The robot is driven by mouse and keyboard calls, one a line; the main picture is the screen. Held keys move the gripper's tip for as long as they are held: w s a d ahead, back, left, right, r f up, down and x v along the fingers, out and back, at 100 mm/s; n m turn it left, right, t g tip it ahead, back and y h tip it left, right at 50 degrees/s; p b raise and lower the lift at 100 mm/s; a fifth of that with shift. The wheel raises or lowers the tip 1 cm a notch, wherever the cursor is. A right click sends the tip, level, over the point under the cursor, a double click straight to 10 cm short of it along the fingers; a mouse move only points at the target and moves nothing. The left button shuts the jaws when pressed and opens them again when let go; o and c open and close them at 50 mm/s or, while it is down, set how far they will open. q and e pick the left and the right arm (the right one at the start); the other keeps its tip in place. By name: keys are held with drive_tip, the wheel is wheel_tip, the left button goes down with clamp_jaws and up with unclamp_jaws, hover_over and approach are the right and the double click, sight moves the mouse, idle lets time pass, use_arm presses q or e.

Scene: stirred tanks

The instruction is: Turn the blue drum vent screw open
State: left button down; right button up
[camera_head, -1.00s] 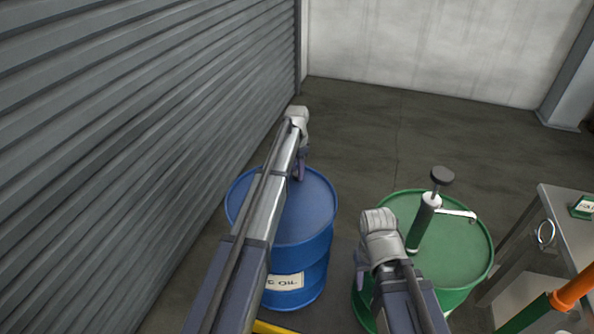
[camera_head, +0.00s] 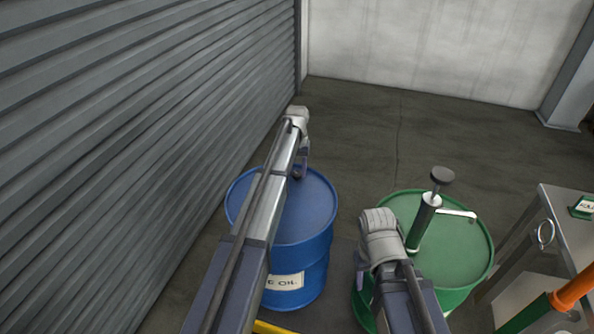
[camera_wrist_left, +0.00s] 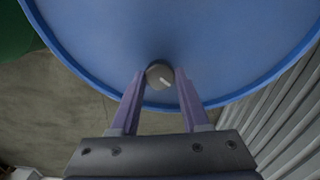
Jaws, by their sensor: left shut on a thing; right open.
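The blue drum (camera_head: 315,208) stands upright by the shutter in the head view; its blue lid (camera_wrist_left: 230,45) fills the top of the left wrist view. The vent screw (camera_wrist_left: 160,74) is a small round grey-brown knob with a pale mark, near the lid's rim. My left gripper (camera_head: 299,176) reaches over the drum's far side and points down at the lid. In the left wrist view its two purple fingers are shut on the screw, one on each side. In the head view the screw is hidden. My right gripper (camera_head: 362,284) is open and empty, beside the green drum.
A green drum (camera_head: 463,240) with a hand pump (camera_head: 425,215) stands to the right. A grey bench (camera_head: 570,220) is at the far right. The ribbed shutter (camera_head: 130,120) is close on the left. The floor behind the drums is clear.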

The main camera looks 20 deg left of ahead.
sight(297, 173)
use_arm(q)
drive_tip(key=n, duration=0.6)
drive_tip(key=shift+n, duration=0.4)
idle(0.3)
drive_tip(key=shift+c, duration=1.9)
unclamp_jaws()
drive_tip(key=shift+r, duration=0.1)
wheel_tip(297, 173, up, 8)
drive_tip(key=p, duration=0.8)
drive_tip(key=shift+f, duration=0.2)
